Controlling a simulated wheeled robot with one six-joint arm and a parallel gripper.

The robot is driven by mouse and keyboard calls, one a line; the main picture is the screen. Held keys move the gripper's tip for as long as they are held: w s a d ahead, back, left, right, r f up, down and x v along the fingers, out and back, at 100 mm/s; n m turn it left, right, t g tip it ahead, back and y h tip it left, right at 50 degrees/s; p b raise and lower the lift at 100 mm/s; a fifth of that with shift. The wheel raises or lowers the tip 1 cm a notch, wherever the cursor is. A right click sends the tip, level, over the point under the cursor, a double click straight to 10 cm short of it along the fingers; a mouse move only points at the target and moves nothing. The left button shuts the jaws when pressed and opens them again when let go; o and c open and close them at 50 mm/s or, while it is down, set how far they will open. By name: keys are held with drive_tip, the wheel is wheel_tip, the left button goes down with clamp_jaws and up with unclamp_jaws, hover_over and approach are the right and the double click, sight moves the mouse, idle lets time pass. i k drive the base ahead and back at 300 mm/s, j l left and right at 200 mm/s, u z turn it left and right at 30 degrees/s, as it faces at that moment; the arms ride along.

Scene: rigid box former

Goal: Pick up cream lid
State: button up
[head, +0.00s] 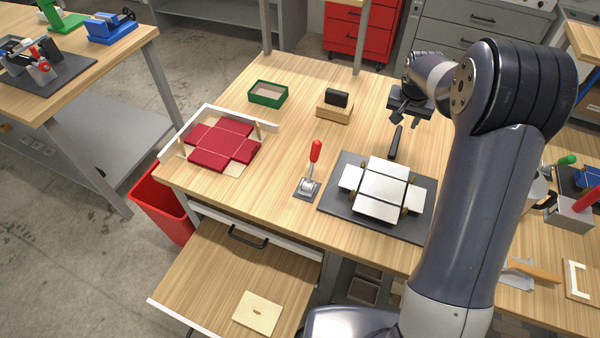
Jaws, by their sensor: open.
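A flat cream square panel (259,318) with a small brown mark at its middle lies on the pulled-out wooden board at the bottom; it looks like the cream lid. My gripper (400,118) is over the back right part of the table, beyond the dark plate, far from the panel. It is open, with nothing visible between its dark fingers. My arm hides part of the table's right side.
A white cross-shaped blank (382,190) lies on a dark plate (345,208). A red-handled clamp (312,170) stands beside it. A red cross-shaped blank (222,141), a green tray (268,94) and a wooden block (333,111) are farther back. A red bin (160,205) stands left.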

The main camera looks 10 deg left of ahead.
sight(260, 314)
drive_tip(key=u, duration=2.1)
